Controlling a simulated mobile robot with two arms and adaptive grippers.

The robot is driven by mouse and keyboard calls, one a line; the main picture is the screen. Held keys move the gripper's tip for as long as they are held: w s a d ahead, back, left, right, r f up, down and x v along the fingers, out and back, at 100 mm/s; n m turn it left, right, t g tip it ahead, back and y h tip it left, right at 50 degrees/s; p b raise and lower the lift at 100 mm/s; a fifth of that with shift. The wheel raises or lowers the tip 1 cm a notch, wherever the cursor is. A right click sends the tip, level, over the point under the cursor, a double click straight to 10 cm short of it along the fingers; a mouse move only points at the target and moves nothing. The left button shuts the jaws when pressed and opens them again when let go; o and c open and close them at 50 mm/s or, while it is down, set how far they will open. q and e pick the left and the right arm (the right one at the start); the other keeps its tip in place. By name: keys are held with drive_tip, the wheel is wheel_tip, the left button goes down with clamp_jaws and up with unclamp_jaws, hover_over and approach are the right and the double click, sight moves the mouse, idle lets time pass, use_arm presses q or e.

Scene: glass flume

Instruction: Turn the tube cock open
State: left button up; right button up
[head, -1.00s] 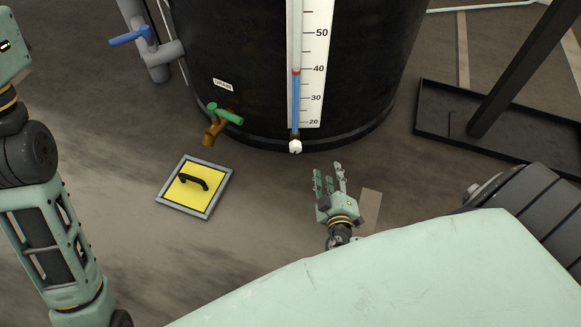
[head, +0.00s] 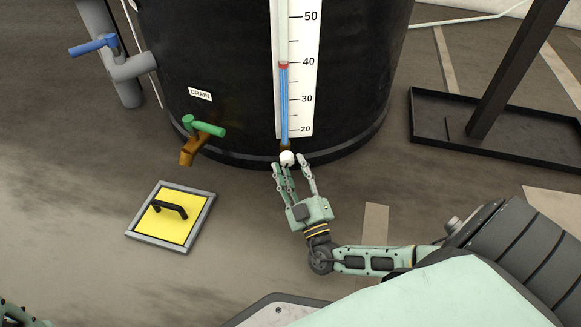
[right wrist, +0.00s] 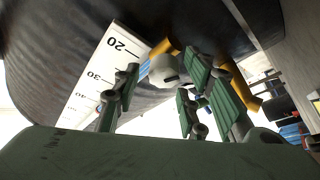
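The tube cock is a small white knob (head: 287,157) at the foot of the sight tube (head: 284,105), low on the black tank. My right gripper (head: 291,168) is at the cock, its fingertips just below and around it. In the right wrist view the white cock (right wrist: 163,69) shows between the spread fingers of the gripper (right wrist: 158,92), with a dark slot on its face. The fingers stand apart; I cannot tell whether any touches the cock.
A green-handled drain tap (head: 204,127) juts from the tank (head: 220,60) to the left. A blue-handled valve (head: 94,46) sits on a grey pipe farther left. A yellow hatch (head: 172,216) lies on the floor. A post stands in a black tray (head: 440,130) at right.

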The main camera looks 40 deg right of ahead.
drive_tip(key=shift+x, duration=0.9)
drive_tip(key=shift+c, duration=0.6)
clamp_jaws()
